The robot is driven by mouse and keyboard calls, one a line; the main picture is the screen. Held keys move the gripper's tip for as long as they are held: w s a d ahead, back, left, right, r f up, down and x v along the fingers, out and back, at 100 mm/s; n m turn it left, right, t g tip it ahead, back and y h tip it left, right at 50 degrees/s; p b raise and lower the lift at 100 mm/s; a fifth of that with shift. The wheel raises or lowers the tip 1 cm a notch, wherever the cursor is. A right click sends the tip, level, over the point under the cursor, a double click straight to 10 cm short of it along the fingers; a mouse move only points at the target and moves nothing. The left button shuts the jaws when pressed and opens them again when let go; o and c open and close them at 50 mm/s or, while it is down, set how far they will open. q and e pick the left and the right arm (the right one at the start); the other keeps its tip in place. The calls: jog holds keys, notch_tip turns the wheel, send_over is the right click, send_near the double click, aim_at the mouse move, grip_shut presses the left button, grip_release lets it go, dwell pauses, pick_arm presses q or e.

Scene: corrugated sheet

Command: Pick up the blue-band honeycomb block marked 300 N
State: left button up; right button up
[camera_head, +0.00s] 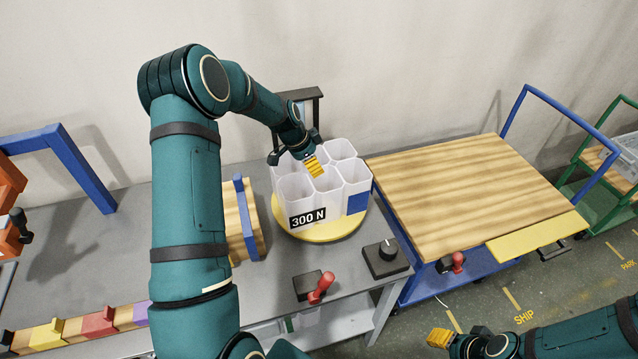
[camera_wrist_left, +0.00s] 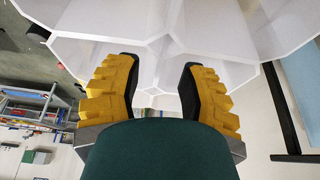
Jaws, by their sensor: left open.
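The white honeycomb block (camera_head: 329,204) stands upright on a round yellow disc (camera_head: 318,233) on the grey table. Its front carries a black "300 N" label (camera_head: 307,217), and a blue band (camera_head: 357,202) shows on its right side. My left gripper (camera_head: 297,162) is at the block's top, open, one yellow finger over the cells. In the left wrist view my left gripper's fingers (camera_wrist_left: 160,88) are spread, with white cell walls of the block (camera_wrist_left: 215,28) beyond and between them. Whether they touch is unclear. My right gripper (camera_head: 455,341) is at the bottom right, away from the block; its opening is unclear.
A wood-topped blue cart (camera_head: 470,200) stands right of the table. A black knob box (camera_head: 386,258) and a red-handled switch (camera_head: 318,287) sit in front of the disc. A wooden piece with blue edging (camera_head: 240,218) stands left of it. Coloured blocks (camera_head: 97,323) line the front left.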

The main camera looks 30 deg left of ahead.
aim_at(319, 183)
pick_arm(q)
jog(key=x, duration=0.5)
jog(key=shift+w+d+r, duration=0.15)
jog(key=shift+w+d, duration=0.05)
jog(key=shift+w, duration=0.05)
grip_shut()
